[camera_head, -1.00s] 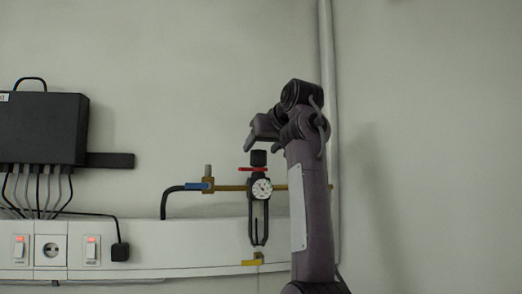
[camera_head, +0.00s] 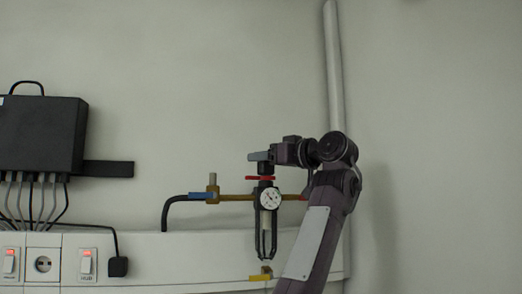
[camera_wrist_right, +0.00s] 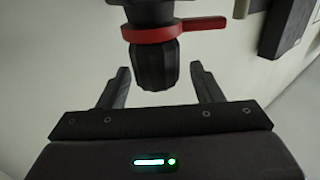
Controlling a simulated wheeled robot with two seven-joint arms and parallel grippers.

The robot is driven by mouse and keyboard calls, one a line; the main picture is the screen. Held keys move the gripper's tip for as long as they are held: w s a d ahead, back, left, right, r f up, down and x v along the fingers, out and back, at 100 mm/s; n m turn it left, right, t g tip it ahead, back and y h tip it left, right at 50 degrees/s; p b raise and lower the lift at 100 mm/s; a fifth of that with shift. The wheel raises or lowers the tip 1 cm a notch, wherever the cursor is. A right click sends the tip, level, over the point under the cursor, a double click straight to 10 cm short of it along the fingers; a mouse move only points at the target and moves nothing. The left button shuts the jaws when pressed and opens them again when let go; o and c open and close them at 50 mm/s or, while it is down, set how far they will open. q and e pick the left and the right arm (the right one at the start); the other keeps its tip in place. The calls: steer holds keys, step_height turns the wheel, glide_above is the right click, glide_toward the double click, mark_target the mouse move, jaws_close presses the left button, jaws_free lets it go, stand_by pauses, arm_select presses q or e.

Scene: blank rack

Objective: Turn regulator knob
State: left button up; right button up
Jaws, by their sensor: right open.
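The regulator (camera_head: 269,199) hangs on the brass pipe, with a round white gauge on its front and a clear bowl in a black guard below. Its black knob (camera_head: 265,169) sits on top, above a red ring (camera_head: 261,178). My right gripper (camera_head: 258,157) is at the knob's height, its fingers reaching left over it. In the right wrist view the ribbed knob (camera_wrist_right: 156,68) lies between the two spread fingertips of my right gripper (camera_wrist_right: 159,77), with a gap on each side. The red ring (camera_wrist_right: 160,33) is just beyond the knob. My left gripper is not in view.
A yellow handle (camera_head: 260,277) is below the regulator. A black box (camera_head: 40,135) with cables and a white trunking (camera_head: 190,250) with switches are on the wall.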

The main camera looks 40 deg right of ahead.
steer(key=w, duration=0.2)
steer(key=shift+w+f+p, duration=0.1)
steer(key=shift+w+p, duration=0.3)
steer(key=shift+w+f, duration=0.1)
steer(key=shift+w, duration=0.1)
steer(key=shift+s, duration=0.35)
steer(key=shift+w, duration=0.1)
steer(key=c, duration=0.9)
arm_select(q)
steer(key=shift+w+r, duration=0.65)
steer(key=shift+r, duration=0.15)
arm_select(e)
steer(key=shift+c, duration=0.4)
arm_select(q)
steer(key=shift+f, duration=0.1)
arm_select(e)
steer(key=shift+m+h, duration=0.3)
steer(key=shift+h, duration=0.2)
